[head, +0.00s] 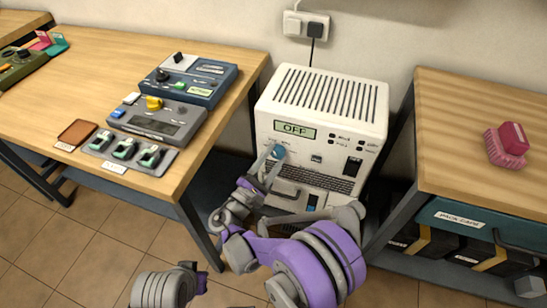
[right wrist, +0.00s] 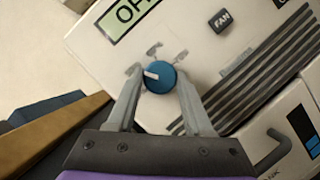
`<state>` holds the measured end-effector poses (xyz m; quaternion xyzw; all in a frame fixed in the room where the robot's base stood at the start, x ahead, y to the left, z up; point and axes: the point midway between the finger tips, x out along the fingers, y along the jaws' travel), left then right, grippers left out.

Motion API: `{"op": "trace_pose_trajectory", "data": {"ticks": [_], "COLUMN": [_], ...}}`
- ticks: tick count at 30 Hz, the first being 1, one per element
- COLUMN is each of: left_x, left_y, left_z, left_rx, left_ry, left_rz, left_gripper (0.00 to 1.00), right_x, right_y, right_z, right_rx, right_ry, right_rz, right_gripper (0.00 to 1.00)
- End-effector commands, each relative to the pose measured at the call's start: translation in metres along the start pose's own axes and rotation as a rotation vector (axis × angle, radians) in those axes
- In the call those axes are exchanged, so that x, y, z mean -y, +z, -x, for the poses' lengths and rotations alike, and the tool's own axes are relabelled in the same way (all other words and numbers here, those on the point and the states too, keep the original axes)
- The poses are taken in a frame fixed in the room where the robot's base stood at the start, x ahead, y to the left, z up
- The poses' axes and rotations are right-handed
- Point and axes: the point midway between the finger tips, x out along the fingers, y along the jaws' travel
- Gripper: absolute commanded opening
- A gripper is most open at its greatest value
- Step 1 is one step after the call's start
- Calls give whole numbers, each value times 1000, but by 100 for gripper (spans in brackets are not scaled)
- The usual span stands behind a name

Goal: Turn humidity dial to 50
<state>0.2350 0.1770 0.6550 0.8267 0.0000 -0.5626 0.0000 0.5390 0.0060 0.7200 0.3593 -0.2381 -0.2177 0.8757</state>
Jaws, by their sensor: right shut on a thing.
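The humidity dial (right wrist: 160,77) is a round blue knob with a white pointer, on the front of a white dehumidifier-like box (head: 335,93). In the head view the dial (head: 279,151) sits below a green display reading OFF (head: 295,130). My right gripper (right wrist: 158,82) has one finger on each side of the dial and is shut on it. In the right wrist view the pointer aims left; the marks around the dial are too blurred to read. In the head view part of my left arm shows at the bottom, but its gripper fingers cannot be made out.
A wooden table (head: 95,50) with meters and a charger tray (head: 130,152) stands on the left. A wooden-topped cabinet (head: 455,120) with a pink item (head: 507,145) stands close on the right. A FAN button (right wrist: 221,20) is near the dial.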

Motion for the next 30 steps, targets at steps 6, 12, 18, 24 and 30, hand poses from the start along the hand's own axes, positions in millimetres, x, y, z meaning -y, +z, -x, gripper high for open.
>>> {"op": "trace_pose_trajectory", "data": {"ticks": [6,12,18,24,30], "left_x": [0,0,0,0,0], "left_y": [0,0,0,0,0], "left_z": [0,0,0,0,-1], "left_rx": [0,0,0,0,0], "left_ry": [0,0,0,0,0], "left_rz": [0,0,0,0,0], "left_gripper": [0,0,0,0,0], "right_x": [0,0,0,0,2], "right_y": [0,0,0,0,-1], "right_z": [0,0,0,0,-1], "right_rx": [-1,-1,-1,0,0], "right_ry": [0,0,0,0,-1], "right_rz": [1,0,0,0,0], "right_gripper": [0,65,81,81,81]}}
